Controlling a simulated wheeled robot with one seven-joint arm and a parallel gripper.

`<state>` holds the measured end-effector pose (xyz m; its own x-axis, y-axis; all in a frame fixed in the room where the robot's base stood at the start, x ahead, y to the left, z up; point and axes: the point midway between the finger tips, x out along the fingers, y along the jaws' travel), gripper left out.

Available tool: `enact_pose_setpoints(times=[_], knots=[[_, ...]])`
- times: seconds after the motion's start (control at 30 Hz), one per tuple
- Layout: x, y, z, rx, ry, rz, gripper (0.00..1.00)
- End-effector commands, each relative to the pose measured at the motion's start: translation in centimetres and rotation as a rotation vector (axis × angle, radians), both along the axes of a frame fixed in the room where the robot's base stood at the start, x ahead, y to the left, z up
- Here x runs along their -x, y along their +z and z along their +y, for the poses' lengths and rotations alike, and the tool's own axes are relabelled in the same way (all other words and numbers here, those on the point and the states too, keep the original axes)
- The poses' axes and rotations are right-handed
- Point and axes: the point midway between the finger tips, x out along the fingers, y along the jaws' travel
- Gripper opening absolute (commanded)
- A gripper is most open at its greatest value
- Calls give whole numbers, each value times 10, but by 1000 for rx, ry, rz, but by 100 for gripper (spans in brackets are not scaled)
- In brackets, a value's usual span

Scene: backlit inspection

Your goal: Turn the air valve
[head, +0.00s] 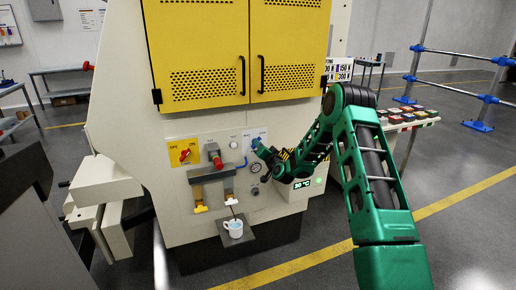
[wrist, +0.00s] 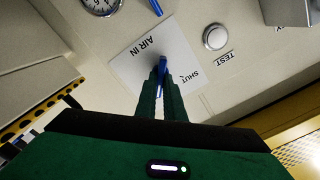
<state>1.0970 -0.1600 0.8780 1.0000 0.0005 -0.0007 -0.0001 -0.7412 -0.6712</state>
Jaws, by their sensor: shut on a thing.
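The air valve's blue handle (wrist: 163,62) shows edge-on in the wrist view, in front of a white plate (wrist: 150,45) lettered AIR IN and SHUT. My gripper (wrist: 161,78) has its two green fingers closed on the handle, one on each side. The fingers hide most of the handle and the valve's body. In the head view my gripper (head: 259,146) reaches the right part of the machine's control panel and covers the valve there. The handle's exact angle is hard to tell.
A round gauge (wrist: 102,4) and a blue pipe (wrist: 156,7) are near the valve. A TEST button (wrist: 215,37) sits beside the plate. On the panel are a red-handled lever (head: 217,161) and a red switch (head: 185,154). A cup (head: 235,228) stands below on a small shelf.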

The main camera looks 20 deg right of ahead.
Motion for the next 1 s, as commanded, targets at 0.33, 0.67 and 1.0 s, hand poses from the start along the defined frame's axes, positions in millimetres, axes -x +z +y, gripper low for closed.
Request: enact_pose_setpoints(times=[0.33,0.67,1.0], knots=[[1,-2,-3,-63,-3,3,0],[1,-2,-3,-65,-4,3,0],[0,-1,-2,-65,-2,2,27]])
